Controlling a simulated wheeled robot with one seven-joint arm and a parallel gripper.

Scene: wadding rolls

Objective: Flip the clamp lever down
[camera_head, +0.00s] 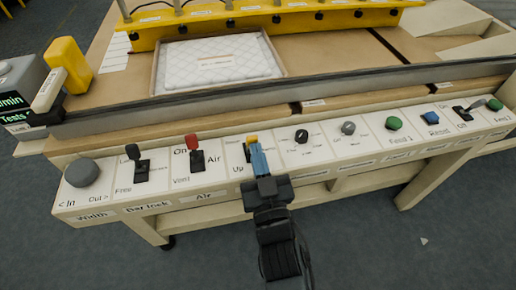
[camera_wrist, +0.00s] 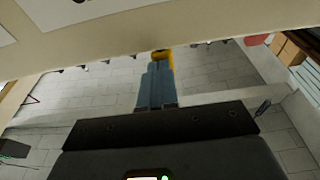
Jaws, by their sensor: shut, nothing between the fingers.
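A lever with a yellow handle (camera_head: 251,141) stands on the white control panel, beside a label reading "Up"; I take it as the clamp lever. Its base is mostly hidden behind my gripper (camera_head: 258,153). My gripper's blue fingers are closed together with nothing between them, and their tips are right at the lever, just in front of it. In the wrist view, the yellow handle (camera_wrist: 162,58) shows just beyond the tips of my gripper (camera_wrist: 160,68). I cannot tell whether they touch.
A red-handled lever (camera_head: 192,142) and a black lever (camera_head: 133,153) stand to the left. Black and grey knobs (camera_head: 348,128) and green and blue buttons (camera_head: 393,123) lie to the right. Behind is a table with a quilted white pad (camera_head: 215,62) and a yellow bar (camera_head: 280,22).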

